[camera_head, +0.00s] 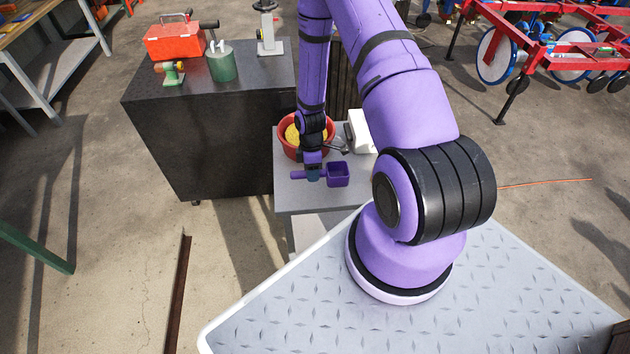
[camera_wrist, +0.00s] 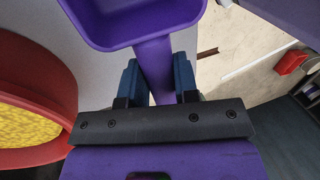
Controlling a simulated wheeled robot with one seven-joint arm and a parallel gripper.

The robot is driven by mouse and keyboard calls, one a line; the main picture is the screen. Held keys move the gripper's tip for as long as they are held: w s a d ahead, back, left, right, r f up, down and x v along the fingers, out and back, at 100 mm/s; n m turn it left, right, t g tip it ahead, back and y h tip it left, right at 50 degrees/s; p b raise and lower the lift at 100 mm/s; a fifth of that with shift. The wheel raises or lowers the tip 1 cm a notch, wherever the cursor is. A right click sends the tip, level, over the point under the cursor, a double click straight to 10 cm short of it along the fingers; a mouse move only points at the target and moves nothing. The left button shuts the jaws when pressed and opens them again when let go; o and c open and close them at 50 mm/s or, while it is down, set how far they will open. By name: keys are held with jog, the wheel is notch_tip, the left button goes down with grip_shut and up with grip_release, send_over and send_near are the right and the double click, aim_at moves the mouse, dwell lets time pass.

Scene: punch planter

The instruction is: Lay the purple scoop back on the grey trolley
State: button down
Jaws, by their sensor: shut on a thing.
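The purple scoop (camera_head: 338,174) has a square cup and a short handle. My gripper (camera_head: 313,174) is shut on its handle, with the cup to the right, over the front part of the grey trolley (camera_head: 292,200). In the wrist view the handle of the scoop (camera_wrist: 140,22) runs between the two blue fingers of my gripper (camera_wrist: 157,82). The trolley top (camera_wrist: 80,60) shows below the scoop. I cannot tell whether the scoop touches the trolley or hangs just above it.
A red bowl (camera_head: 286,147) of yellow grains stands on the trolley just behind my gripper; its rim (camera_wrist: 62,100) is close in the wrist view. A white object (camera_head: 359,130) stands at the back right. A dark cabinet (camera_head: 225,140) adjoins the trolley at left.

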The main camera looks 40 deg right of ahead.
jog(key=shift+f, duration=2.15)
jog(key=c, duration=0.9)
grip_release()
jog(key=shift+o, duration=0.2)
